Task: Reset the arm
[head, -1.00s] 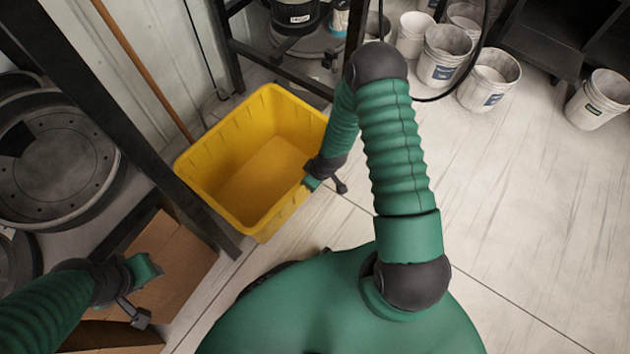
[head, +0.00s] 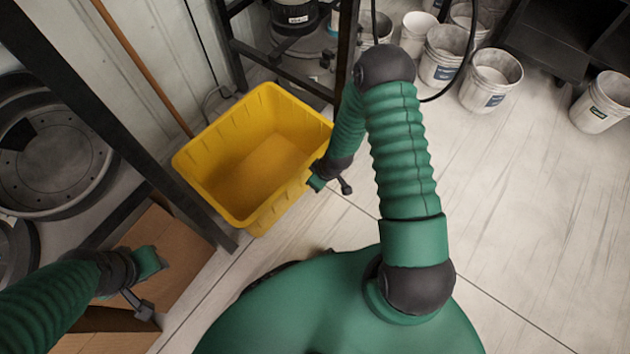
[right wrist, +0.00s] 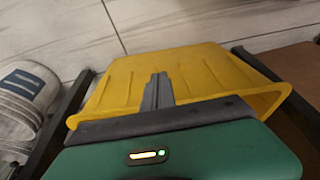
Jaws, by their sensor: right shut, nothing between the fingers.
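My right arm bends over in the middle of the head view. Its gripper (head: 345,187) hangs at the right rim of the yellow bin (head: 200,170), small in this view. In the right wrist view its fingers (right wrist: 158,85) are together with nothing between them, in front of the yellow bin (right wrist: 210,68). I cannot tell whether they touch the bin. My left gripper (head: 145,300) is at the lower left of the head view, over a cardboard box (head: 180,250). Its fingertips are too small and dark to show whether they are apart.
A black rack post (head: 110,130) stands between the bin and the round metal parts (head: 50,160) at left. Several white buckets (head: 490,80) stand at the back right, another (head: 600,102) at far right. The pale floor (head: 530,200) at right is clear.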

